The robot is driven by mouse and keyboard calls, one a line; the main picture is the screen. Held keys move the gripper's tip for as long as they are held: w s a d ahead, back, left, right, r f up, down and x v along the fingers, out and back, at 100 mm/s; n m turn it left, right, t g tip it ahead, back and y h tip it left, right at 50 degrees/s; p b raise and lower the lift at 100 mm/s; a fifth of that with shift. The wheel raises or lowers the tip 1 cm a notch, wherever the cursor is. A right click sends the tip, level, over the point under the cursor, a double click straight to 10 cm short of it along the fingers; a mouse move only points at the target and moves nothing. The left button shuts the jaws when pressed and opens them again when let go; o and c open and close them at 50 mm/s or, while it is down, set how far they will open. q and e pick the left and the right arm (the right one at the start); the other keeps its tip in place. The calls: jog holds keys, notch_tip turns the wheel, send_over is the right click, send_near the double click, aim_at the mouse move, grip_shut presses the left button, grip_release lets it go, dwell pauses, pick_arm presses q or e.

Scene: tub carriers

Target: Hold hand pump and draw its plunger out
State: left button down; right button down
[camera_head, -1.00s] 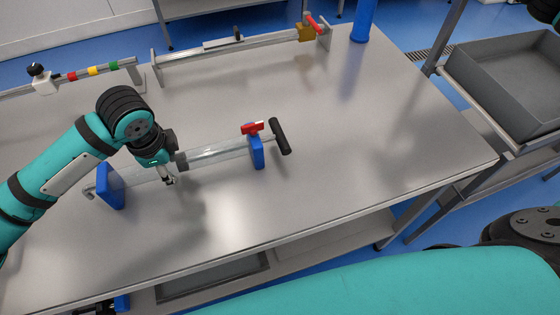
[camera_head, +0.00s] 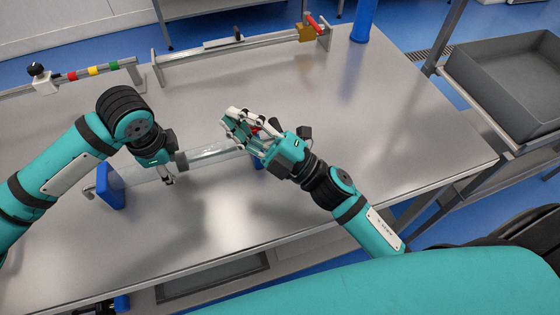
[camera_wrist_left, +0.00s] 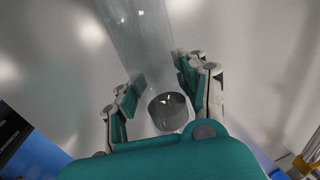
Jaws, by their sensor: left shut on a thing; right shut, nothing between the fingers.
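The hand pump lies across the table, its clear barrel (camera_head: 215,152) between two blue stands. The left stand (camera_head: 110,187) is in plain view; the right one (camera_head: 257,163) is mostly covered. My left gripper (camera_head: 168,176) is shut on the barrel near its middle. In the left wrist view its fingers (camera_wrist_left: 160,76) flank the clear tube, with a dark round piece between them. My right gripper (camera_head: 238,122) is shut and empty, over the pump's right end. It hides the black T-handle and most of the red clip (camera_head: 255,130).
A rail with a brass-coloured block (camera_head: 306,33) and red lever runs along the back edge. Another rail with coloured bands (camera_head: 92,70) is at the back left. A grey tub (camera_head: 500,85) stands at the right. The table's right side is clear.

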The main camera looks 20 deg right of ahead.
pick_arm(q)
jog(key=shift+r, duration=0.15)
pick_arm(e)
jog(key=s+d+f+h, duration=0.2)
jog(key=s+f, duration=0.2)
jog(key=s+d+f+h, duration=0.2)
jog(key=s+d+f, duration=0.1)
jog(key=s+f, duration=0.1)
jog(key=s+d+f+h, duration=0.3)
jog(key=s+f, duration=0.1)
jog(key=shift+f+m, duration=0.35)
jog(key=shift+m, duration=0.05)
pick_arm(q)
jog(key=shift+d, duration=0.1)
pick_arm(e)
jog(key=x, duration=1)
jog(key=shift+f, duration=0.2)
pick_arm(q)
jog(key=shift+w, duration=0.1)
pick_arm(e)
jog(key=d, duration=0.2)
jog(key=shift+w+d+f, duration=0.2)
jog(key=shift+d+f, duration=0.2)
jog(key=shift+d, duration=0.65)
jog(key=d, duration=1.3)
jog(key=shift+d+f, duration=0.1)
jog(key=shift+d, duration=0.15)
